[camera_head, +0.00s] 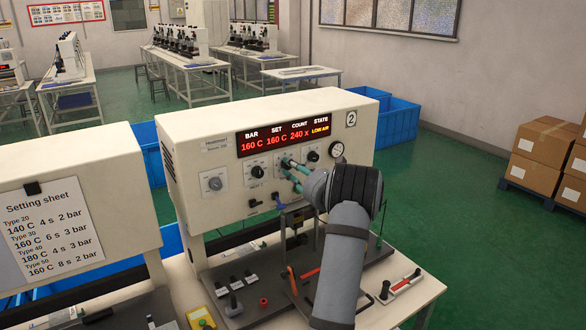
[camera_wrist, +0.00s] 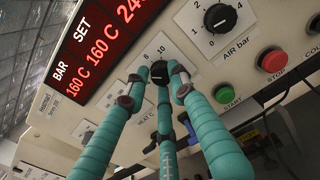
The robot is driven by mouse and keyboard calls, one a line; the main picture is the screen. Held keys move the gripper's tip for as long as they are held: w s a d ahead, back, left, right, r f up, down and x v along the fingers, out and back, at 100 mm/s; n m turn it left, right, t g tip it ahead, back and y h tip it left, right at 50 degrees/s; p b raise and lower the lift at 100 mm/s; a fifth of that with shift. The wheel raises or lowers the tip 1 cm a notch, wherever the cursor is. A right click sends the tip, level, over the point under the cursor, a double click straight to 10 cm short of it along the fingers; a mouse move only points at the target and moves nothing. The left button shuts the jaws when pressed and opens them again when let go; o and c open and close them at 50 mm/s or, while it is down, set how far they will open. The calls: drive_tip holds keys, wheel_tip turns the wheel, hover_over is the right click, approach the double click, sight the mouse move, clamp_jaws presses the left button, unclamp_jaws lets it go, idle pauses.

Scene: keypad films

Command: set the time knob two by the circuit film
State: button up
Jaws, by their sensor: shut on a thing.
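Machine two (camera_head: 190,135) is a cream press with a "2" plate and a red display reading BAR 160 C, SET 160 C, COUNT 240 x, STATE LOW AIR. My gripper (camera_head: 289,173) reaches its front panel between the heat knob (camera_head: 257,172) and the air knob (camera_head: 313,156). In the wrist view the teal fingers (camera_wrist: 160,76) close around a black knob (camera_wrist: 159,70), apparently the time knob. A setting sheet (camera_head: 49,225) on the left machine lists types with temperatures, seconds and bar.
The air knob (camera_wrist: 220,17) is close right of the fingers, with a green start button (camera_wrist: 224,93) and red stop button (camera_wrist: 271,60) below. A pressure gauge (camera_head: 337,149) is at the panel's right. Small levers and tools stand on the base (camera_head: 250,290) below.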

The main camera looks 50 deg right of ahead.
drive_tip(key=shift+d+r+n+b, duration=0.15)
drive_tip(key=shift+n+b, duration=0.15)
drive_tip(key=shift+b, duration=0.5)
clamp_jaws()
drive_tip(key=shift+r, duration=0.25)
drive_tip(key=o, duration=0.7)
unclamp_jaws()
drive_tip(key=shift+o, duration=1.2)
drive_tip(key=shift+s+f, duration=0.1)
drive_tip(key=shift+f, duration=0.1)
drive_tip(key=v, duration=1.2)
